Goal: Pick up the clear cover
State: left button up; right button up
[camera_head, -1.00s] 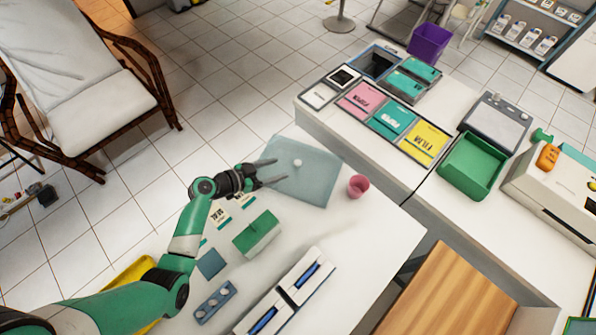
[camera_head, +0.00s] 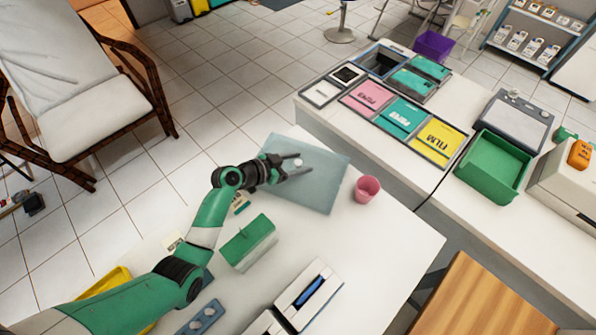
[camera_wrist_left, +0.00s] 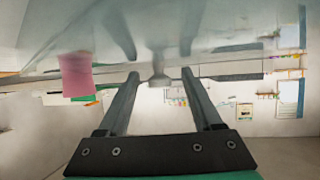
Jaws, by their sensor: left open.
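The clear cover (camera_head: 325,180) is a flat, translucent blue-grey sheet with a small pale knob (camera_head: 298,162) near its middle. It lies at the far end of the white table. My left gripper (camera_head: 293,165) is over the cover with its fingers open, one to each side of the knob. In the left wrist view the knob (camera_wrist_left: 158,66) shows between and beyond the two open fingers (camera_wrist_left: 158,80), and the cover (camera_wrist_left: 215,25) spans the top. I cannot tell whether the fingers touch the cover. My right gripper is not in view.
A pink cup (camera_head: 367,189) stands just right of the cover. A green box (camera_head: 248,242) sits nearer on the white table (camera_head: 375,260). A counter with coloured packs (camera_head: 402,117) and a green bin (camera_head: 493,167) is beyond. Bare table lies right of the green box.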

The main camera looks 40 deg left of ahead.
pick_arm(q)
grip_shut()
dwell(0.4)
